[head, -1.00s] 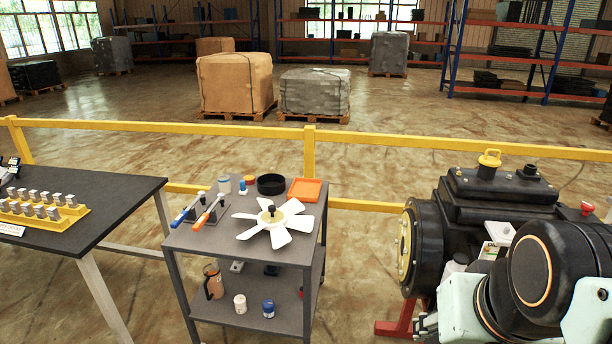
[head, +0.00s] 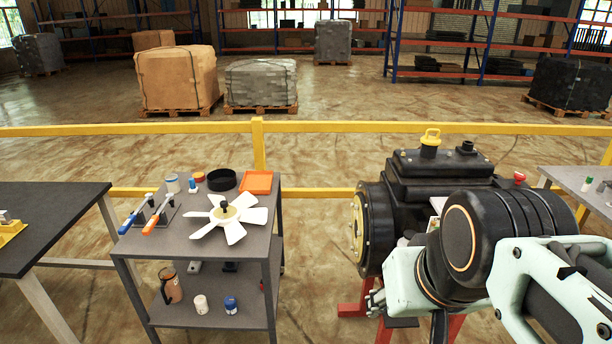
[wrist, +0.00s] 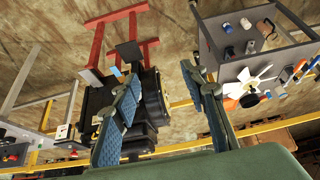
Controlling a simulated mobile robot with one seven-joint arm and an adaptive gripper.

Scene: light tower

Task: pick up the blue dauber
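A small bottle with a blue body and pale top (head: 193,185), which may be the blue dauber, stands upright on the grey cart's top (head: 180,243). It is too small to be sure. A blue-capped jar (head: 231,305) stands on the cart's lower shelf. My gripper (wrist: 160,70) is open and empty in the wrist view, its two fingers wide apart. It is away from the cart, whose lower shelf (wrist: 284,52) shows tilted beyond the right finger. In the head view my arm is at the right, in front of the black machine, and the fingers are not clear.
On the cart are a white fan (head: 232,217), a black bowl (head: 221,179), an orange tray (head: 257,182) and blue- and orange-handled tools (head: 153,217). A black machine (head: 435,175) stands right of the cart. A dark table (head: 50,215) is left, another table right. A yellow rail (head: 330,127) runs behind.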

